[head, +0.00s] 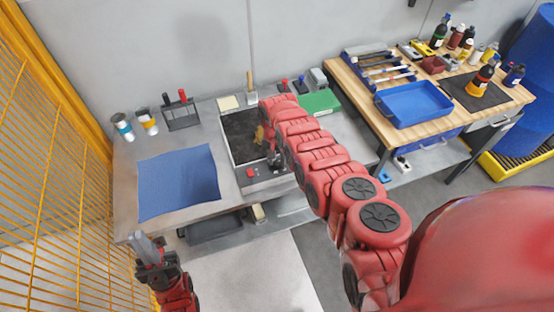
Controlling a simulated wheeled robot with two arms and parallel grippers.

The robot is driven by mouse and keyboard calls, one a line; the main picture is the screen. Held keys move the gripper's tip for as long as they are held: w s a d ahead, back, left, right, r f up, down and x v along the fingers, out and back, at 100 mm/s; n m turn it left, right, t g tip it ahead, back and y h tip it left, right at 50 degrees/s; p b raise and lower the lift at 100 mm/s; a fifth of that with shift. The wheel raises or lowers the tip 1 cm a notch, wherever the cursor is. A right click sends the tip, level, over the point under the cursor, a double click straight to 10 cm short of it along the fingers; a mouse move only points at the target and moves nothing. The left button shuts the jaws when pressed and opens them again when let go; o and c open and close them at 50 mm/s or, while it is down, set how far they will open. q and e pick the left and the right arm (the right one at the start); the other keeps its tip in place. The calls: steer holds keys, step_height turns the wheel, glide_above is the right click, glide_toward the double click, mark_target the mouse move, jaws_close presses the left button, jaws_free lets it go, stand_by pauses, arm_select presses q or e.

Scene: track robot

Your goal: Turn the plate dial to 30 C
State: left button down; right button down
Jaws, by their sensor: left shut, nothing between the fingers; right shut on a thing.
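The plate (240,150) is a dark, grey-rimmed square unit set in the grey bench, left of my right arm. Its front panel carries a red knob or button (250,173). My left gripper (150,246) is shut and empty, in front of the bench's near left corner.
A blue mat (179,182) lies on the bench at left, with bottles (122,126) and a dark rack (181,113) behind it. A green box (320,102) is beyond my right arm. A wooden table with a blue tray (414,104) stands right. A yellow mesh fence (50,190) borders the left.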

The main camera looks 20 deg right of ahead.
steer(key=n+p, duration=0.1)
steer(key=n, duration=0.5)
steer(key=shift+n, duration=0.4)
steer(key=n, duration=0.2)
steer(key=shift+n+b, duration=0.3)
steer(key=shift+s+n+b, duration=0.1)
steer(key=shift+n+b, duration=0.2)
steer(key=shift+n, duration=0.5)
steer(key=shift+n+t+b, duration=0.3)
steer(key=shift+n+b, duration=0.05)
steer(key=shift+n, duration=0.85)
steer(key=c, duration=0.5)
jaws_free()
